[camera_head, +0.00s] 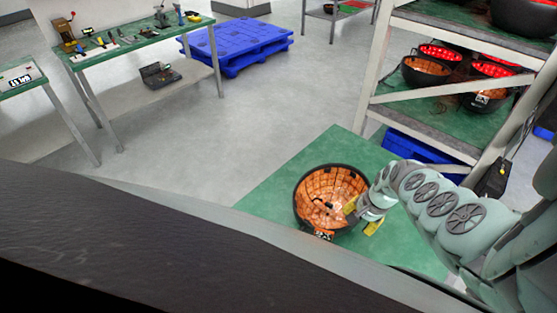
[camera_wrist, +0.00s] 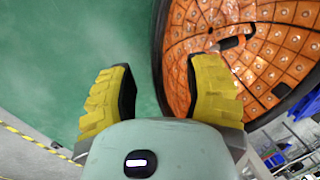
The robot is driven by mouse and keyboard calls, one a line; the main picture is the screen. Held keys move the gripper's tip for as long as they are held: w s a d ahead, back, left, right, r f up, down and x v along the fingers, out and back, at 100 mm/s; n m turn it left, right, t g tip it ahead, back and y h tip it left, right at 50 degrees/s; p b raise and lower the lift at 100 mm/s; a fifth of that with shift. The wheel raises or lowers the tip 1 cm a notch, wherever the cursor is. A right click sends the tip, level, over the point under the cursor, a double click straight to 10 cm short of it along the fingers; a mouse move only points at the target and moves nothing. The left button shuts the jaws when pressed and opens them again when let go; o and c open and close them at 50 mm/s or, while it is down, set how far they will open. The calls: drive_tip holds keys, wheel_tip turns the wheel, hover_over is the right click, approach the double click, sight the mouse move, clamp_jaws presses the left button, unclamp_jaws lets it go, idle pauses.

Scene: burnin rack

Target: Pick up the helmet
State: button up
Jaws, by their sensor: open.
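The helmet (camera_head: 318,190) is a black bowl-shaped shell with an orange padded inside. It lies with its opening up on a green surface, at the lower middle of the head view. My gripper (camera_head: 361,217) is at the helmet's right side with its yellow fingers apart. In the wrist view, the gripper (camera_wrist: 160,85) is open and empty. The helmet's black rim (camera_wrist: 158,50) runs between the fingers. The right finger overlaps the orange inside (camera_wrist: 245,50), and the left finger is over green outside it. I cannot tell whether either finger touches the helmet.
A rack (camera_head: 424,91) at the right holds several similar black helmets with orange or red insides. A green-topped workbench (camera_head: 140,42) with tools stands at the upper left. A blue pallet (camera_head: 237,42) lies on the floor behind. Grey floor between is clear.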

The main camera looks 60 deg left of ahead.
drive_tip(key=shift+b+x, duration=0.85)
drive_tip(key=shift+x, duration=0.6)
drive_tip(key=shift+s, duration=0.1)
clamp_jaws()
drive_tip(key=shift+r, duration=0.1)
